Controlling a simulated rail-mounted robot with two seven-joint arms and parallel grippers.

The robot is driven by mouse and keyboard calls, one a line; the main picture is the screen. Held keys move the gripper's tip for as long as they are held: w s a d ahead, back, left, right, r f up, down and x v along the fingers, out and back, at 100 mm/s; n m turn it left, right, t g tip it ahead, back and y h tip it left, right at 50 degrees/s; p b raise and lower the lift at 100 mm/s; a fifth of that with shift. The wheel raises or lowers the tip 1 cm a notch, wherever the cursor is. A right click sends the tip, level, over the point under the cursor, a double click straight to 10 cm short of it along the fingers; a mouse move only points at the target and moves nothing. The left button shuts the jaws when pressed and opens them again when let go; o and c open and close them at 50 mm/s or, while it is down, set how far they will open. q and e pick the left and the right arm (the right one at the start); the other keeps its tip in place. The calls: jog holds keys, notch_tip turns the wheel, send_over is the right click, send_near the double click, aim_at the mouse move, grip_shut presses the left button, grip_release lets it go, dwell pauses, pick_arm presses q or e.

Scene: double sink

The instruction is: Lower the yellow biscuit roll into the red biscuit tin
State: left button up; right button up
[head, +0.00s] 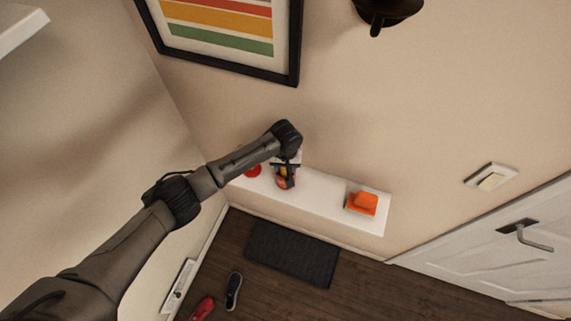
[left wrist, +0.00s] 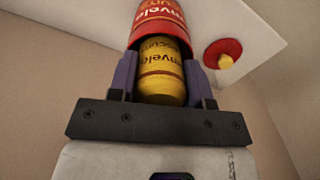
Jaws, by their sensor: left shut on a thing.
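My left gripper (left wrist: 160,82) is shut on the yellow biscuit roll (left wrist: 161,72), one finger on each side. In the left wrist view the red biscuit tin (left wrist: 160,22) is straight beyond the roll, with its open mouth towards me. The roll's far end appears to be inside the tin's rim, and its near end stands out between the fingers. In the head view my left gripper (head: 285,165) is over the tin (head: 284,184) on the white shelf, hiding most of the roll. My right gripper is out of view.
An orange object (head: 363,202) sits at the right end of the white shelf (head: 325,197). The wall is close behind.

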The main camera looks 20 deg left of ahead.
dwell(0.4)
pick_arm(q)
jog(key=o, duration=1)
jog(key=shift+o, duration=0.2)
notch_tip(320, 180, up, 14)
jog(key=b, duration=0.1)
jog(key=shift+f, duration=0.1)
